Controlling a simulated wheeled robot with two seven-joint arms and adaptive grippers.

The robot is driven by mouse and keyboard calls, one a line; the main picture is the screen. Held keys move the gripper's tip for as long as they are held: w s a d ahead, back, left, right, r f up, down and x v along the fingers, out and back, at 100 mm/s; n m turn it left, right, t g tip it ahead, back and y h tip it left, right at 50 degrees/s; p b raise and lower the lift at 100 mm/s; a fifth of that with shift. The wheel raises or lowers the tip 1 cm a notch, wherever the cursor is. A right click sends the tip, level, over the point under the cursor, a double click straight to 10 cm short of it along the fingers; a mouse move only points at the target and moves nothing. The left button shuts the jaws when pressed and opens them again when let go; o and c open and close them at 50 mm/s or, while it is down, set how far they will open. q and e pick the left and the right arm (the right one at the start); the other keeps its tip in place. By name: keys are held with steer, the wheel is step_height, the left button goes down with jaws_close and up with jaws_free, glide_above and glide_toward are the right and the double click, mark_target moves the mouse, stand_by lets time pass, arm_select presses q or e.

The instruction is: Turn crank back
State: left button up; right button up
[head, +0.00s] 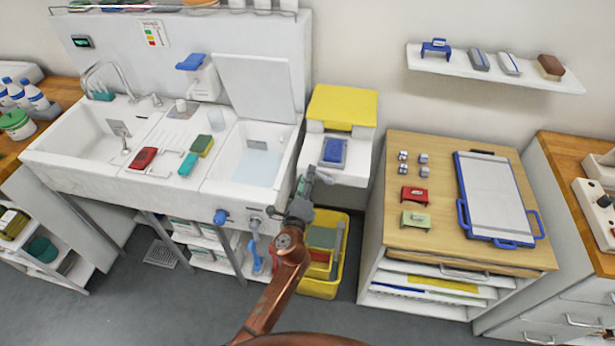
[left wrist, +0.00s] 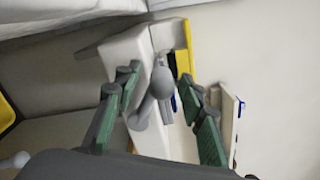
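A white box unit (head: 345,170) with a yellow lid (head: 342,107) stands right of the sink. A grey crank with a rounded knob (left wrist: 162,82) sticks out from this white unit in the left wrist view. My left gripper (head: 303,190) is at the unit's front left side in the head view, where it largely hides the crank. In the left wrist view my left gripper (left wrist: 160,105) has its green fingers wide apart, one on each side of the crank. No finger clearly touches it. My right gripper is not in view.
A yellow bin (head: 320,286) stands on the floor below the unit. The sink (head: 105,150) is at the left, with a raised white lid (head: 258,88). A wooden-topped cabinet (head: 440,253) with a blue-framed board (head: 497,190) is at the right.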

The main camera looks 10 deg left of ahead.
arm_select(q)
steer(key=s, duration=1.1)
steer(key=shift+s+a, duration=0.4)
steer(key=shift+a, duration=0.05)
steer(key=shift+f, duration=0.2)
